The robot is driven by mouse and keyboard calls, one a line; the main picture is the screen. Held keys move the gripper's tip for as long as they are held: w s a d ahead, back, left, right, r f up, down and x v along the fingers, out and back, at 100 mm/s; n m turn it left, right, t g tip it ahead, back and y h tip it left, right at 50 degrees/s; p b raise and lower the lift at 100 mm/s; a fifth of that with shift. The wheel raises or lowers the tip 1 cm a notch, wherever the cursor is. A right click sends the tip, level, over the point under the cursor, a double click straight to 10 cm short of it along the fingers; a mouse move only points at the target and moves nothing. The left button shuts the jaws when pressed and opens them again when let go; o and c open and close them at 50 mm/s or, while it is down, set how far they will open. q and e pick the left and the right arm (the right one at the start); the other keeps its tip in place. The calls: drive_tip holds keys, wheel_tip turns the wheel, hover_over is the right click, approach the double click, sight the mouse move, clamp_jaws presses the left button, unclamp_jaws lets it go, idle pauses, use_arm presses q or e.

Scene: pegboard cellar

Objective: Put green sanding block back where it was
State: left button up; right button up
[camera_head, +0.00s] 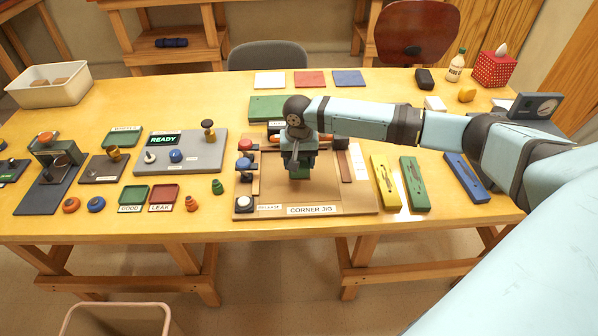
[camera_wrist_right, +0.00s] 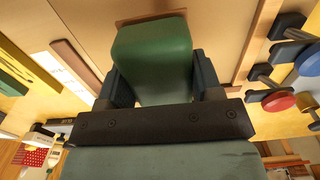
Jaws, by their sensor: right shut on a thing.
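The green sanding block (camera_wrist_right: 155,55) is held between the two fingers of my right gripper (camera_wrist_right: 160,88) in the right wrist view. In the head view the block (camera_head: 299,172) shows just below my right gripper (camera_head: 299,160), over the wooden corner jig (camera_head: 345,207). The gripper points down above the jig's inner area. I cannot tell whether the block touches the jig's surface. My left gripper is not in view.
Red and blue knobs (camera_head: 245,163) stand at the jig's left edge, with a white button (camera_head: 244,202) at its front left corner. A grey panel (camera_head: 200,158) marked READY stands left.

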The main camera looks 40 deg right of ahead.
wheel_tip(320, 180, down, 4)
drive_tip(key=shift+f, duration=0.2)
drive_tip(key=o, duration=0.9)
drive_tip(key=shift+r, duration=0.1)
wheel_tip(320, 180, up, 11)
drive_tip(key=shift+f, duration=0.2)
drive_tip(key=shift+r, duration=0.7)
